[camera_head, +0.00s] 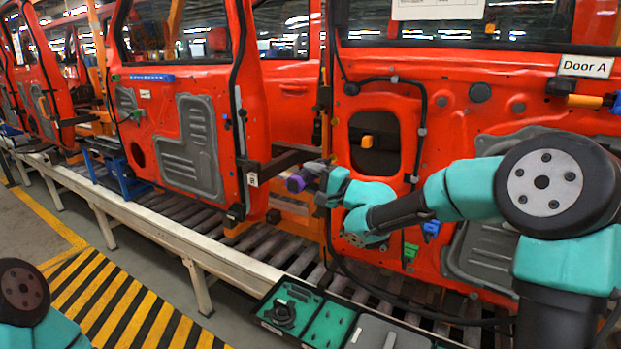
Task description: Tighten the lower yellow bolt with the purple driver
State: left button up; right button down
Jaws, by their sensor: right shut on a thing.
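My right gripper (325,184) is shut on the purple driver (296,184), whose purple end sticks out to the left. It holds the driver in front of the gap between two red doors, left of Door A (465,125). A yellow-orange piece (368,142) sits in the dark opening of Door A, above and right of the gripper and apart from the driver. Another yellow-orange piece (585,101) sticks out under the "Door A" label. I cannot tell which of these is the lower yellow bolt. My left gripper is out of view; only part of my left arm shows at lower left.
A tray with green compartments (325,325) stands at the bottom middle, with a black item in it. A slatted conveyor with a pale rail (150,225) runs below the doors. Green (410,251) and blue (431,229) pieces sit on Door A near my right arm.

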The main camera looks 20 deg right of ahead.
aim_at(304, 188)
jog(key=shift+w+d, duration=0.5)
jog(key=shift+d, duration=0.05)
dwell(1.4)
jog(key=shift+s+a, duration=0.1)
dwell(0.6)
jog(key=shift+s+a, duration=2.35)
jog(key=shift+a, duration=0.1)
